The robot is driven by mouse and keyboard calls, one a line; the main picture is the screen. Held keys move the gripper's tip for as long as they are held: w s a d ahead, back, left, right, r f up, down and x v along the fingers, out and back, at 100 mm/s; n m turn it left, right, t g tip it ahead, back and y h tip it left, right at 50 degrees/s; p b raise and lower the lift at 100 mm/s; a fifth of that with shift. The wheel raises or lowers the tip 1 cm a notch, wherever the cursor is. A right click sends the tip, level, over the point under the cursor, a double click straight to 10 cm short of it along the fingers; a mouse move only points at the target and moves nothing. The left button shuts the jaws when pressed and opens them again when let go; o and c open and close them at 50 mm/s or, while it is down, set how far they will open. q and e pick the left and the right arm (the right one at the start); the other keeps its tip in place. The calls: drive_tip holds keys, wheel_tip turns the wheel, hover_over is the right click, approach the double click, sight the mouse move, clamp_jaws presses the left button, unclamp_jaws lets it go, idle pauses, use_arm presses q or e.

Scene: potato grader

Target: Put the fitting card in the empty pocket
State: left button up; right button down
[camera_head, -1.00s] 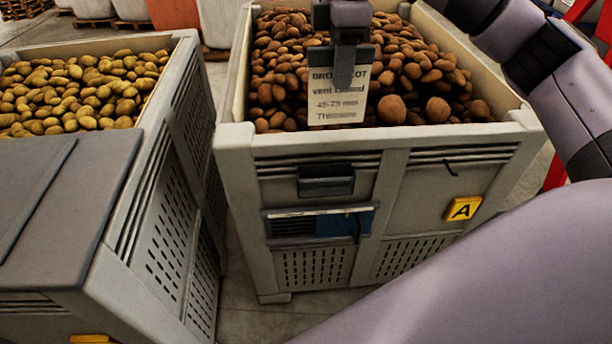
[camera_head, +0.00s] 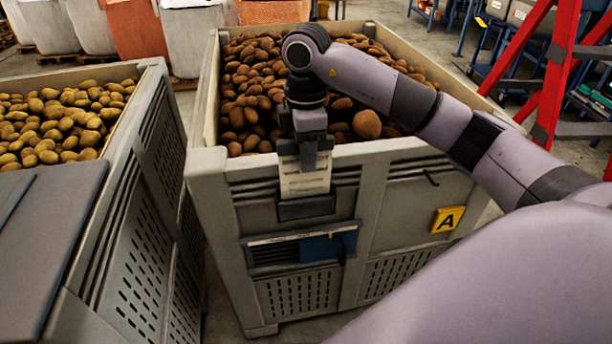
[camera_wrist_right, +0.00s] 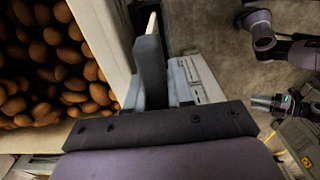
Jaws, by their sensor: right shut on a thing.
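My right gripper (camera_head: 310,155) is shut on the pale printed card (camera_head: 306,182) and holds it upright at the front wall of the brown-potato crate (camera_head: 400,180). The dark card pocket (camera_head: 306,208) is on that wall. The card's lower edge meets the pocket's top in the picture; I cannot tell whether it is inside or just in front. The card's print is too small to read now. In the right wrist view, a dark finger (camera_wrist_right: 150,75) stands beside the crate rim, and a thin pale edge shows above it.
A lower holder (camera_head: 300,248) with a blue piece sits under the pocket. A yellow A plate (camera_head: 447,219) is to its right. A second crate (camera_head: 140,190) with yellow potatoes stands at left, a narrow gap away. A red frame (camera_head: 555,70) stands back right.

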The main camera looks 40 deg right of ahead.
hover_over(306, 196)
drive_tip(key=shift+w+d+f, duration=0.1)
drive_tip(key=shift+f, duration=2.45)
drive_tip(key=shift+f, duration=0.2)
drive_tip(key=c, duration=1)
unclamp_jaws()
